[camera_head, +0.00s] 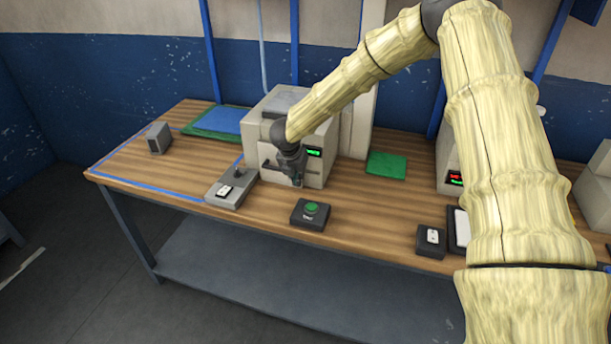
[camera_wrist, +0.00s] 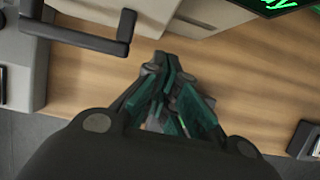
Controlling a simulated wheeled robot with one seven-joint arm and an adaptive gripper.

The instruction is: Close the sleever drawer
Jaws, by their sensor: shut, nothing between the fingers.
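The sleever looks to be the beige box machine (camera_head: 318,140) with a green-lit display, standing on the wooden table. A dark U-shaped handle (camera_wrist: 85,40) stands out from its lower front in the wrist view. The beige drawer front (camera_wrist: 150,9) shows behind the handle. How far the drawer stands out cannot be told. My gripper (camera_head: 298,182) is low in front of the machine and hides part of its front in the head view. In the wrist view its fingertips (camera_wrist: 165,66) are together and empty, to the right of the handle and apart from it.
A grey block (camera_head: 232,188) with a white switch stands left of my gripper. A green push button (camera_head: 311,209) on a dark box stands in front. A green mat (camera_head: 387,164) lies right of the machine. The table (camera_head: 190,150) is bare between these.

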